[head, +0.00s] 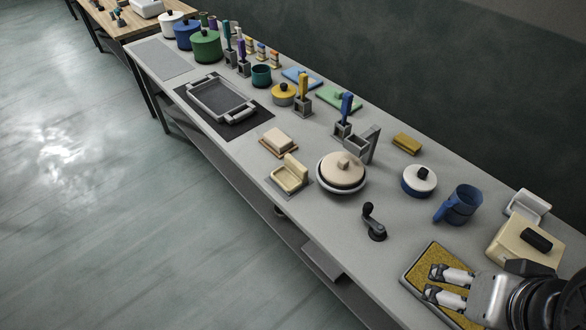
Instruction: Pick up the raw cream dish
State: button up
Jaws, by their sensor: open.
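Several cream pieces could be the raw cream dish, and I cannot tell which from this view. A cream piece with a raised back (289,177) sits on a grey slab near the front edge. A cream block-shaped dish with a lid (279,140) sits behind it on a brown base. A round cream lidded piece (341,171) rests in a white bowl or plate to the right. My gripper (434,283) is open and empty at the lower right, over a mustard-surfaced tray (411,276), well apart from these pieces.
A black crank handle (374,223), white lidded pot (419,181), blue mug (461,206) and cream box with a black handle (525,243) stand near my gripper. Grey holders (358,147) stand behind the cream pieces. A grey tray (221,100) lies farther left. The dark wall borders the back.

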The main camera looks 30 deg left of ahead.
aim_at(291, 177)
jog(key=z, duration=0.5)
jog(key=u, duration=1.7)
jog(key=i+j, duration=0.35)
jog(key=i, duration=0.15)
jog(key=i+j, duration=0.35)
jog(key=i, duration=0.15)
jog(key=z, duration=0.45)
jog(key=i+j+z, duration=0.1)
jog(key=z, duration=0.8)
jog(key=j+z, duration=0.15)
jog(key=z, duration=0.3)
